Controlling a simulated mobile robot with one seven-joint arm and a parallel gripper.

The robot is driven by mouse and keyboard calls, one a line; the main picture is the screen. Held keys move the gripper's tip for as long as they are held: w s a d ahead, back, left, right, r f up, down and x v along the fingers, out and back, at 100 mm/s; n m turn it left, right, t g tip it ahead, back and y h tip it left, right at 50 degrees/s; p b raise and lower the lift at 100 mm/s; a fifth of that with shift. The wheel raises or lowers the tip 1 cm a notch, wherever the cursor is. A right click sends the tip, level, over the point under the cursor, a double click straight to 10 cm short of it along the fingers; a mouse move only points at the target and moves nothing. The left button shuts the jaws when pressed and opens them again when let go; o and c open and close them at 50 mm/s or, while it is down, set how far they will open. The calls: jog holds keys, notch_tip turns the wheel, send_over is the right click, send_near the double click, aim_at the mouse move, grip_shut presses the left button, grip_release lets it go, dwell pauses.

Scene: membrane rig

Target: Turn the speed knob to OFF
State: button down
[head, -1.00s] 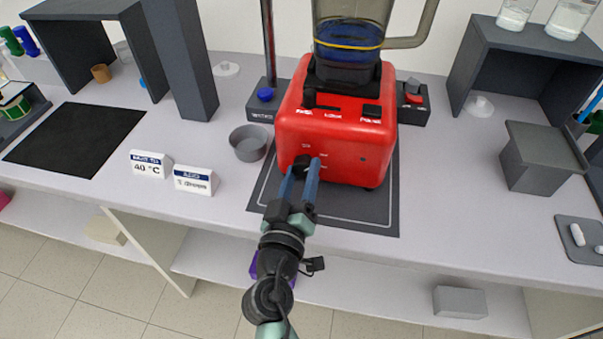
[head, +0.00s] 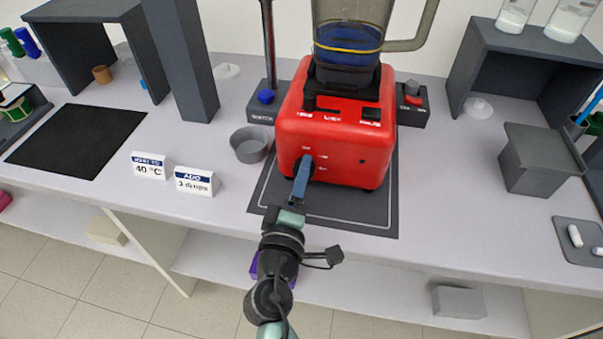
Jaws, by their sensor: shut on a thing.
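The red blender base (head: 335,145) stands on a dark mat with a tinted jar on top, holding dark blue liquid. The speed knob is low on the left of its front face, mostly hidden by my fingers, so its pointer cannot be read. My gripper (head: 302,165) reaches it from the front and is shut on the knob. The blue fingers now appear nearly one behind the other. Small white labels show around the knob, too small to read surely.
A grey cup (head: 250,146) stands left of the base. Two label cards (head: 193,181) stand farther left, near a black mat (head: 78,140). A switch box with a red button (head: 412,98) sits behind right. A grey block (head: 537,160) is at right.

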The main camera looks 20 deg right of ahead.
jog(key=shift+n, duration=0.3)
jog(key=shift+c, duration=1.5)
grip_release()
jog(key=b+v, duration=0.2)
jog(key=v, duration=1.1)
jog(key=shift+b, duration=0.3)
